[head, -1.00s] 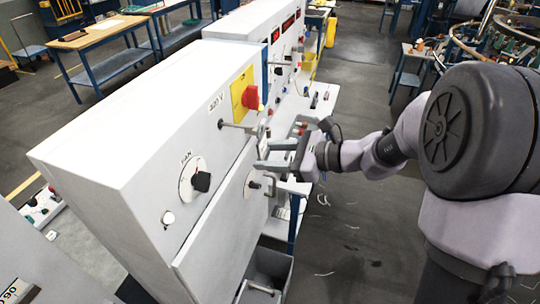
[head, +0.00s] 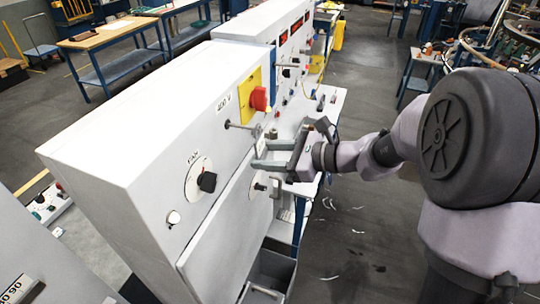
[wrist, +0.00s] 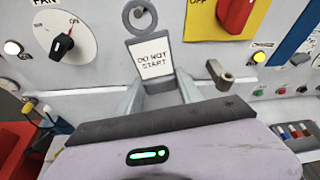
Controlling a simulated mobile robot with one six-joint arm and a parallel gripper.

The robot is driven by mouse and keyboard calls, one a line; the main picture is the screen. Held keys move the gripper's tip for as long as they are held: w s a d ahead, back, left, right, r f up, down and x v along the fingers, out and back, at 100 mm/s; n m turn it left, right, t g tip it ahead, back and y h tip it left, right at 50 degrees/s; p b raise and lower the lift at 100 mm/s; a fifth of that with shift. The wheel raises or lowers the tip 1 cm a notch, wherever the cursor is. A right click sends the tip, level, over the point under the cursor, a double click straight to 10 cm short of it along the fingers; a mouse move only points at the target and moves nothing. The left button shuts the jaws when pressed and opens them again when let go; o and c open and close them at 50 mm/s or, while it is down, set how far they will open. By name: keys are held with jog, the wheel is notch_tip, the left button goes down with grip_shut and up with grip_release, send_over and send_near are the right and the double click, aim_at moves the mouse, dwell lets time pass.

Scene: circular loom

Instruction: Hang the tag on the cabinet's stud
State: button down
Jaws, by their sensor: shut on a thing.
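The white tag (wrist: 152,60) reads "DO NOT START" and has a grey ring (wrist: 139,16) at its top. My gripper (wrist: 160,92) is shut on its lower end, with the ring standing clear above the fingers. In the head view, my gripper (head: 262,165) is close to the cabinet's front, below the stud; the tag is hard to make out there. The cabinet's stud (head: 241,126) sticks out from the front, left of and below the red switch.
The cabinet (head: 130,125) carries a fan dial (head: 200,180) and a red switch (head: 259,98) on a yellow plate. A lower dial (head: 260,187) sits by my fingers. A white shelf (head: 325,105) with small items extends behind my gripper. An open grey bin (head: 270,268) stands below.

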dwell(0.4)
jog(key=shift+w+a, duration=0.1)
jog(key=shift+a, duration=0.1)
jog(key=shift+f+b, duration=0.2)
jog(key=shift+b, duration=0.2)
jog(key=c, duration=0.7)
grip_release()
jog(key=p+v, duration=0.1)
jog(key=v, duration=0.8)
jog(key=shift+f, duration=0.35)
